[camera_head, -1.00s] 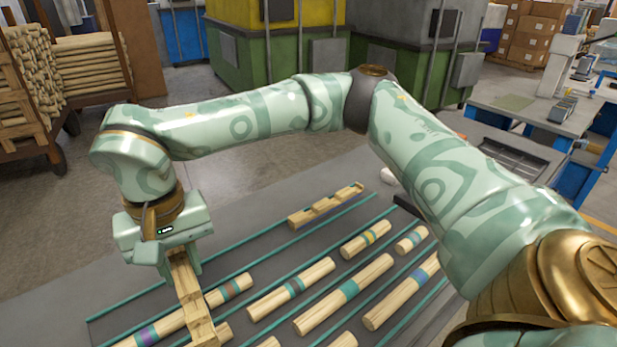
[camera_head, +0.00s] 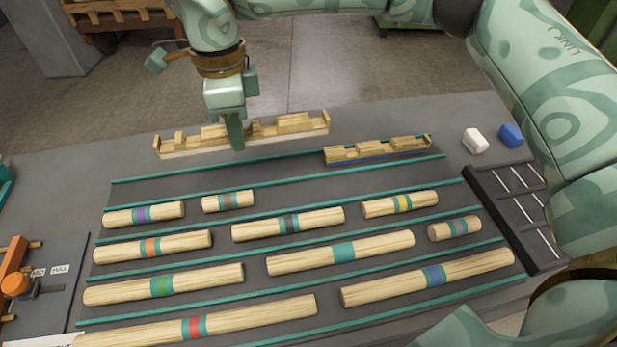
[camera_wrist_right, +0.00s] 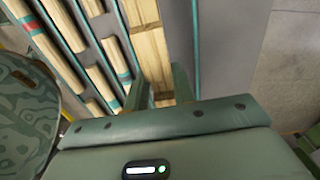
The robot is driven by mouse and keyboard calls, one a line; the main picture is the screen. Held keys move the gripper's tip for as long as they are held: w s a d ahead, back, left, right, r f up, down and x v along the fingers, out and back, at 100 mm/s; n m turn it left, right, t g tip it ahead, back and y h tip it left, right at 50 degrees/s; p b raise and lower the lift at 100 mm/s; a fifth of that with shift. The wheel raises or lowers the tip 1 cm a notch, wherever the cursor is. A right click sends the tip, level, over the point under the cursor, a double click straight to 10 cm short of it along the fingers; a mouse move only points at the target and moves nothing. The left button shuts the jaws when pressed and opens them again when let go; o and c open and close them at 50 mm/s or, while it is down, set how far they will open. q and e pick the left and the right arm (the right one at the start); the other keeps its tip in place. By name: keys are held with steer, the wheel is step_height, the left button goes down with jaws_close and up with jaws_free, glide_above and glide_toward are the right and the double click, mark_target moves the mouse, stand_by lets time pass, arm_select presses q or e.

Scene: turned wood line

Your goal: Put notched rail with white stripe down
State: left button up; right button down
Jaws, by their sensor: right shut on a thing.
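The notched rail with white stripe (camera_head: 290,127) is a long pale wooden bar with raised blocks, its white stripe low on the near side. My right gripper (camera_head: 234,138) is shut on it near its middle, from above. The rail lies crosswise at the back of the grey table, beyond the teal strips. I cannot tell whether it touches the table. In the right wrist view, the rail (camera_wrist_right: 148,42) runs between the two fingers. My left gripper is not in view.
A shorter notched rail with a blue stripe (camera_head: 377,150) lies close to the right. Several banded rods, such as the teal-banded one (camera_head: 385,245), lie in rows between teal strips. A black tray (camera_head: 512,212), a white block (camera_head: 475,140) and a blue block (camera_head: 511,135) are at right.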

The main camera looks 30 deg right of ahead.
steer(key=b, duration=0.4)
glide_toward(280, 147)
steer(key=s+a+r, duration=0.2)
steer(key=s+a, duration=0.1)
steer(key=f, duration=0.1)
steer(key=w+d+f+b, duration=0.1)
steer(key=w+d+f, duration=0.1)
steer(key=f, duration=0.1)
steer(key=shift+w, duration=0.15)
steer(key=f, duration=0.1)
steer(key=f+b, duration=0.1)
steer(key=w+d+f+b, duration=0.1)
steer(key=shift+f+b, duration=0.6)
steer(key=shift+f, duration=0.35)
steer(key=shift+s+r, duration=0.1)
steer(key=shift+r, duration=0.2)
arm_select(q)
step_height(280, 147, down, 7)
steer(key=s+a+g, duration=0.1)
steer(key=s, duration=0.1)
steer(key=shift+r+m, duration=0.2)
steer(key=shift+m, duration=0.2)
arm_select(e)
steer(key=c, duration=1.5)
jaws_free()
steer(key=shift+f, duration=0.15)
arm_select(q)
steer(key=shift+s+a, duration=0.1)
arm_select(e)
steer(key=shift+o, duration=0.2)
